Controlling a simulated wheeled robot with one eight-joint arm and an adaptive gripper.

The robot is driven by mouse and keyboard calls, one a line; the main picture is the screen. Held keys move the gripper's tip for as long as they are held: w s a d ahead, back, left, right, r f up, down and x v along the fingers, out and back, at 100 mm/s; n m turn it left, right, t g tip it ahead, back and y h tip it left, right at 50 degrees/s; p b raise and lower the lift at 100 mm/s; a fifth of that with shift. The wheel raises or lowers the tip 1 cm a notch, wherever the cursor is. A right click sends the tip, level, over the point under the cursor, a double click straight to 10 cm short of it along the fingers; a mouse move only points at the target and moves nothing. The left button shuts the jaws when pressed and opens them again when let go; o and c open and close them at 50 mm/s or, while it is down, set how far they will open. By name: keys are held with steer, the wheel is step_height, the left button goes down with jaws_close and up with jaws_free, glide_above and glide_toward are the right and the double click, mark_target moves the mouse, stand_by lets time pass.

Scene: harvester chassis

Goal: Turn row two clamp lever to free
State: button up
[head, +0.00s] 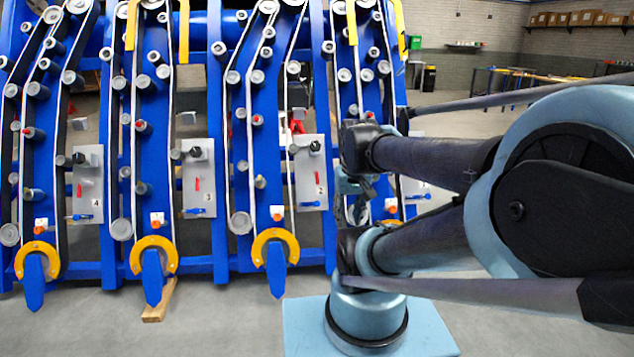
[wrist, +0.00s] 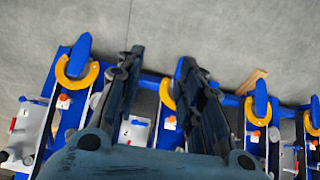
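The row two plate (head: 312,155), marked 2, is a grey panel on the blue chassis in the head view. It carries a black knob (head: 314,146), a red handle (head: 318,190) and a blue lever (head: 310,204); I cannot tell which is the clamp lever. In the wrist view, a grey plate (wrist: 128,138) with a blue lever (wrist: 137,122) shows between my fingers, partly covered. My gripper (wrist: 163,75) is open and empty, its two dark fingers apart. In the head view my arm hides it mostly, right of the row two plate.
Similar plates stand at row three (head: 199,180) and row four (head: 87,185). Orange knobs and yellow hooks (head: 274,245) line the lower chassis, with blue pointed noses below. A wood block (head: 160,300) lies on the floor. The floor in front is otherwise mostly clear.

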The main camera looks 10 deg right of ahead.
steer(key=w+r, duration=0.4)
steer(key=w, duration=0.3)
steer(key=w+r, duration=0.3)
steer(key=w, duration=0.5)
steer(key=n+t+y, duration=0.1)
steer(key=t+y, duration=0.1)
glide_above(317, 178)
steer(key=s+d, duration=0.3)
steer(key=s, duration=0.2)
step_height(317, 178, down, 13)
steer(key=x, duration=1.7)
steer(key=shift+s+d+f, duration=0.1)
steer(key=shift+s+d, duration=0.1)
jaws_close()
